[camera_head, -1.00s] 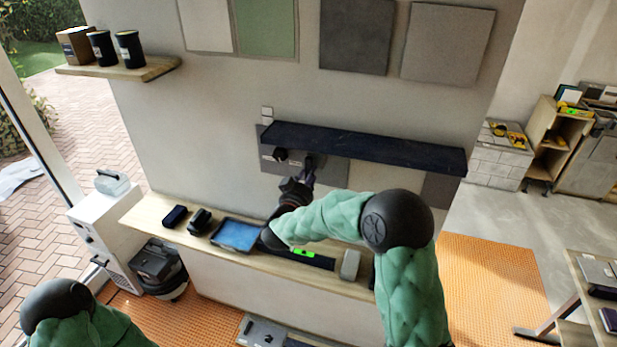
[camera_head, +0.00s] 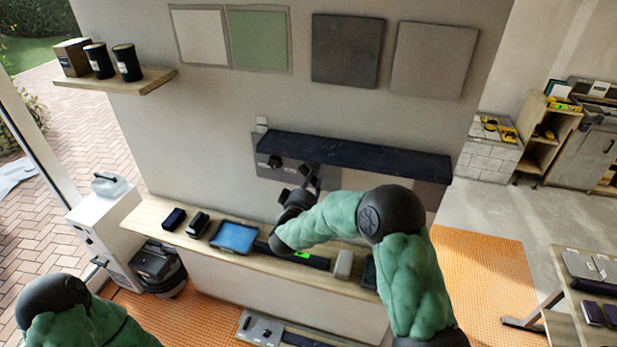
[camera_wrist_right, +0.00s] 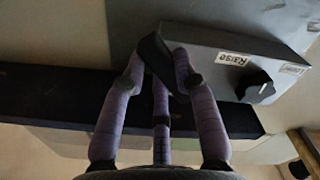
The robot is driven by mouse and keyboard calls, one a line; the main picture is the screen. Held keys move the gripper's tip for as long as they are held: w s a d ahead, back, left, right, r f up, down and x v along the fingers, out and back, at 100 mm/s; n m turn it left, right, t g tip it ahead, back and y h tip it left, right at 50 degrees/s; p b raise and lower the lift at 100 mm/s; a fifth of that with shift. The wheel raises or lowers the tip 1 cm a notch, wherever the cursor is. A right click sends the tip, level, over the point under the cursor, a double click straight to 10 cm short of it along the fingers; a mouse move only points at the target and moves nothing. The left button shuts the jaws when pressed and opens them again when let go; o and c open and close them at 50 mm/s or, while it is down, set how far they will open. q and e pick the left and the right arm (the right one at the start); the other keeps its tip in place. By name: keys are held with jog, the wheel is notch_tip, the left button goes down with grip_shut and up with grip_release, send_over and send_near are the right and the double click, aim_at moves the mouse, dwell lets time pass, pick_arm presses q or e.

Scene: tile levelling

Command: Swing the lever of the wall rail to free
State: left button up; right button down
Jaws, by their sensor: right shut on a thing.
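The wall rail (camera_head: 360,155) is a long dark ledge on the grey wall, with a grey panel and a black round knob (camera_head: 275,162) under its left end. My right gripper (camera_head: 313,178) is just under the rail, right of the knob. In the right wrist view, its purple fingers (camera_wrist_right: 158,75) are shut on a black lever (camera_wrist_right: 152,52) beside a grey box (camera_wrist_right: 215,60). That box bears a "Raise" label and the black knob (camera_wrist_right: 256,88). A second label is too small to read. The fingers hide part of the lever. My left gripper is out of view.
Below the rail, a wooden counter (camera_head: 150,213) holds a blue-screened tablet (camera_head: 235,237), small dark devices and a level with a green light (camera_head: 303,256). Tile samples (camera_head: 347,50) hang above. A shelf with dark cups (camera_head: 127,62) is at upper left.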

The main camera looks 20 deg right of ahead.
jog(key=n+p, duration=0.1)
jog(key=r+n, duration=0.1)
jog(key=n+p, duration=0.1)
jog(key=shift+s+d+r+p, duration=0.25)
jog(key=shift+d+p, duration=0.05)
jog(key=shift+d+r+n+p, duration=0.1)
jog(key=shift+r+n+p, duration=0.1)
jog(key=shift+n+p, duration=0.5)
jog(key=shift+r+n+p, duration=0.2)
jog(key=shift+n+p, duration=0.1)
jog(key=shift+n, duration=0.7)
jog(key=c, duration=0.9)
grip_release()
jog(key=shift+c, duration=0.2)
jog(key=shift+s, duration=0.1)
jog(key=v, duration=1.2)
